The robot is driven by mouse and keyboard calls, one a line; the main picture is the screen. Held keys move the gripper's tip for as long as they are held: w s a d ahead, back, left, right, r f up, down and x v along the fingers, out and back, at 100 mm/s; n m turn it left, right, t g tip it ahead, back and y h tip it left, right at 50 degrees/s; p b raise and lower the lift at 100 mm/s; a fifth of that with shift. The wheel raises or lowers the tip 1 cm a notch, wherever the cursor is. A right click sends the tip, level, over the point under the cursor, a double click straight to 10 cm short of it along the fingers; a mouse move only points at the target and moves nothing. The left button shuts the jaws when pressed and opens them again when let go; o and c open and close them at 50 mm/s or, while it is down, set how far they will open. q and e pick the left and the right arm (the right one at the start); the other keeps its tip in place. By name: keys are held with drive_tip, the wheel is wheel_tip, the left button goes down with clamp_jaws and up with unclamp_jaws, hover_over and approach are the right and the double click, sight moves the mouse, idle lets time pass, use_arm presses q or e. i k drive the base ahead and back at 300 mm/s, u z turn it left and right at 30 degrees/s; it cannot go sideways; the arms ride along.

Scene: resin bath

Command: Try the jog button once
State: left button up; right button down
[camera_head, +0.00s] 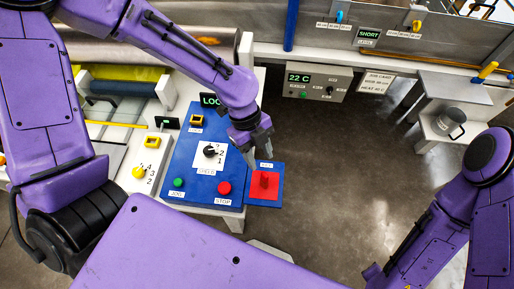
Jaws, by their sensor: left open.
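A blue control panel (196,150) lies on the white bench. Near its front edge sits a small green button (178,183), with a small label below that seems to read JOG. To its right is a red button (224,188) labelled STOP. A black dial (210,151) on a white plate with numbers sits in the panel's middle. My left gripper (255,150) is open, pointing down at the panel's right edge, right of the dial and apart from the green button. Nothing shows between its fingers. My right arm comes in at the right; its gripper is out of sight.
A display box reading 22 C (318,82) and a metal mug (449,123) are farther off.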

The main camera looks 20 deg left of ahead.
sight(178, 182)
drive_tip(key=u, duration=1.25)
